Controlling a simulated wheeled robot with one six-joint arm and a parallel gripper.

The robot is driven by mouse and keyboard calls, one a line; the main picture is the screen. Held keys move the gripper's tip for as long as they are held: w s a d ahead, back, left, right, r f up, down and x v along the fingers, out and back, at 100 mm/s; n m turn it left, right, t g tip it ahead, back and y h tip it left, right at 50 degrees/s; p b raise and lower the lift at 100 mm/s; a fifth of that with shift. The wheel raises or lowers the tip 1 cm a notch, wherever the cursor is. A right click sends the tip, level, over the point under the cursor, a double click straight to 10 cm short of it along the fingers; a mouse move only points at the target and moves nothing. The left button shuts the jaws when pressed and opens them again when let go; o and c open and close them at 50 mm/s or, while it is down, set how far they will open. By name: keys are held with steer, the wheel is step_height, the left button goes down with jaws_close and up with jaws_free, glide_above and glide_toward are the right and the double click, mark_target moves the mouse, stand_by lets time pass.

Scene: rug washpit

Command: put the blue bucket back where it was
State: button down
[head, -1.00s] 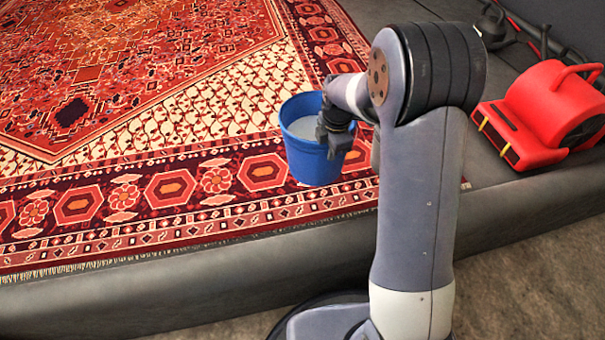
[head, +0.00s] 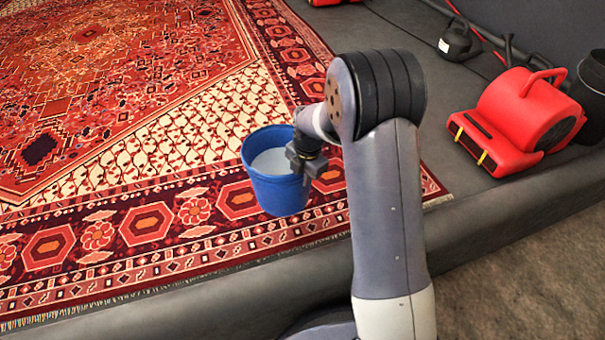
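The blue bucket (head: 268,190) stands upright near the front border of the patterned rug (head: 120,190), in the head view. Its open top shows a pale grey inside. My gripper (head: 303,162) is at the right side of the bucket's rim and overlaps it in the picture. The fingertips are small, dark and partly hidden, so I cannot tell whether they are closed on the rim or only beside it. The bucket's underside is hidden, but it appears to be on or just above the rug.
A red blower (head: 520,115) stands on the dark floor at right, beside a black bin (head: 592,95). A dark kettle-shaped item (head: 458,42) and hoses lie behind it. A raised grey kerb (head: 480,225) runs along the front. The dark floor between rug and blower is clear.

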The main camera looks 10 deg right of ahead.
steer(key=shift+w+f+b, duration=0.15)
steer(key=shift+f+b, duration=0.3)
steer(key=shift+f, duration=0.7)
steer(key=shift+w+f+b, duration=0.15)
steer(key=shift+f+b, duration=0.25)
steer(key=shift+f, duration=0.75)
steer(key=c, duration=2)
jaws_free()
steer(key=shift+s+f, duration=0.3)
steer(key=shift+s, duration=0.05)
steer(key=o, duration=0.4)
step_height(320, 180, up, 12)
steer(key=p, duration=0.4)
glide_above(303, 192)
steer(key=s+d, duration=0.1)
steer(key=shift+s, duration=0.1)
steer(key=shift+f, duration=0.15)
